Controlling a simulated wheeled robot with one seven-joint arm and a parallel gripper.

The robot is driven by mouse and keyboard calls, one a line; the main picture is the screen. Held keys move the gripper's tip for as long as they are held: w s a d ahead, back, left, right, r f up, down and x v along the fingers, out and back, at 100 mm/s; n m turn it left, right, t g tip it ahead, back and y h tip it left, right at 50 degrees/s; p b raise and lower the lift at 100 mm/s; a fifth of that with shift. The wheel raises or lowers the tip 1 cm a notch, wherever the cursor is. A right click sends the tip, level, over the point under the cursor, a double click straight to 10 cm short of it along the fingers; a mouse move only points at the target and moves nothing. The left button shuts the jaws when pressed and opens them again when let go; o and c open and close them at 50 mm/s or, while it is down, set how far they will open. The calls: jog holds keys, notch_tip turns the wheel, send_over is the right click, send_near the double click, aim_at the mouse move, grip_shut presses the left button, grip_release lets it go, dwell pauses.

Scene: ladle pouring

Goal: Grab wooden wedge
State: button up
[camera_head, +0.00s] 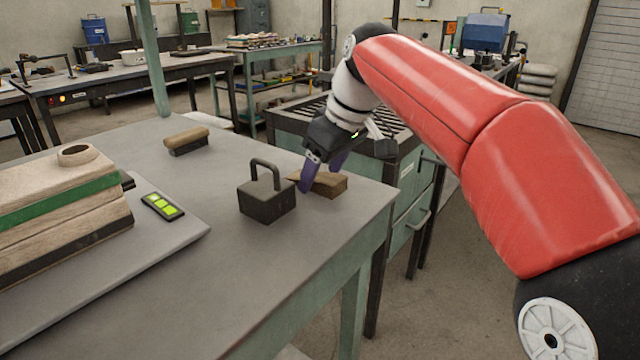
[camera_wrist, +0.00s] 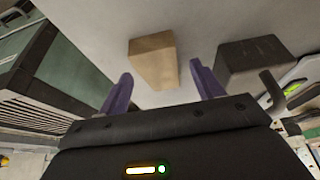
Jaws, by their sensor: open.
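The wooden wedge (camera_head: 330,184) is a brown block lying on the grey table near its right edge. It also shows in the wrist view (camera_wrist: 154,61), ahead of and between my fingers. My gripper (camera_head: 321,172) has two purple fingers and is above and around the wedge's left part in the head view. In the wrist view my gripper (camera_wrist: 162,88) is open, with a wide gap between the fingers and nothing held. Part of the wedge is hidden behind a finger in the head view.
A dark metal weight with a handle (camera_head: 267,198) stands just left of the wedge. A wooden-handled brush (camera_head: 186,140) lies farther back. A layered mould (camera_head: 60,212) and a green-lit device (camera_head: 162,206) sit on a plate at left. The table's front middle is clear.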

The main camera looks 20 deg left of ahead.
jog(key=shift+a+f, duration=0.1)
jog(key=shift+f, duration=0.15)
jog(key=c, duration=1.1)
jog(key=shift+o, duration=0.2)
jog(key=shift+r, duration=0.1)
